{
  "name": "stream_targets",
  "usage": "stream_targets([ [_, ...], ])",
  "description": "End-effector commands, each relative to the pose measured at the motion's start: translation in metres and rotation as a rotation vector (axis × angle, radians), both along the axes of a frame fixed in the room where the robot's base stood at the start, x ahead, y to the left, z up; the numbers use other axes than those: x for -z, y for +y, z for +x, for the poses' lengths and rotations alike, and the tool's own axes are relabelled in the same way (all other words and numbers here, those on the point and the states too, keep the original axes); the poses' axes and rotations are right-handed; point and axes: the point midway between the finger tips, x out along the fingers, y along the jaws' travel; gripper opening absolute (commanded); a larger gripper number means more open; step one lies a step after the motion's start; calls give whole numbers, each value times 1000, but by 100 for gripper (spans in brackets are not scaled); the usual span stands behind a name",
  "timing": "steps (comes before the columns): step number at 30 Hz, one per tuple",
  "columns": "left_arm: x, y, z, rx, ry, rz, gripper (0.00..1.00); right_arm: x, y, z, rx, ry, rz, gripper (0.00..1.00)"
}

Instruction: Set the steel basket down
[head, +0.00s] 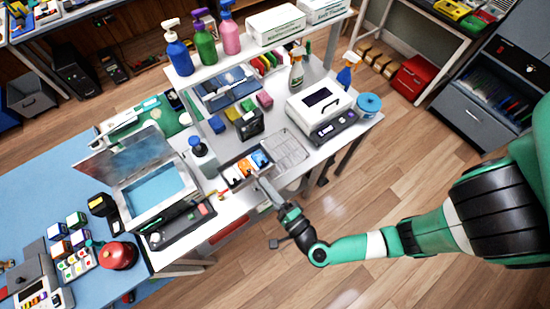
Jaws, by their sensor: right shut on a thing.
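The steel basket (228,184) is a small open rectangular container at the front edge of the white bench, with white, orange and blue items in it. My right gripper (259,178) reaches in from the lower right and is shut on the basket's near side. The fingertips are small here, and the exact grip is hard to make out. I cannot tell whether the basket's underside touches the bench. My left gripper is not in view.
A ribbed metal tray (287,150) lies just right of the basket. An open steel tank with blue liquid (158,188) stands to the left, and a dark-capped bottle (203,160) stands between. A white machine (318,104) is farther right.

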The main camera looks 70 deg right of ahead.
Motion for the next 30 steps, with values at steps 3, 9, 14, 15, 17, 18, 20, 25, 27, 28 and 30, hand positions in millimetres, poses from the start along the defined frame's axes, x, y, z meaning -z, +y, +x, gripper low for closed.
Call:
stream_targets([
  [3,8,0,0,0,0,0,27,13,-25,0,14,2,-2,0],
  [9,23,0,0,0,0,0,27,31,-62,3,15,5,-1,0],
  [14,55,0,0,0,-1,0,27,58,-90,6,13,1,-2,0],
  [15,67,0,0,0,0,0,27,68,-98,6,14,1,-3,0],
  [17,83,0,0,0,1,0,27,80,-107,8,12,-1,-2,0],
  [18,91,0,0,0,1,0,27,86,-112,8,11,0,-2,0],
  [20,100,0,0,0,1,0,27,91,-117,9,8,1,-2,0],
  [25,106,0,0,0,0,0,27,90,-123,11,1,-1,1,0],
  [27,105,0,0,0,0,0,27,89,-123,11,0,-1,0,0],
  [28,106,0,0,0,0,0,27,90,-123,11,0,-1,0,0],
  [30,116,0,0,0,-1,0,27,97,-127,11,3,-1,-1,0],
])
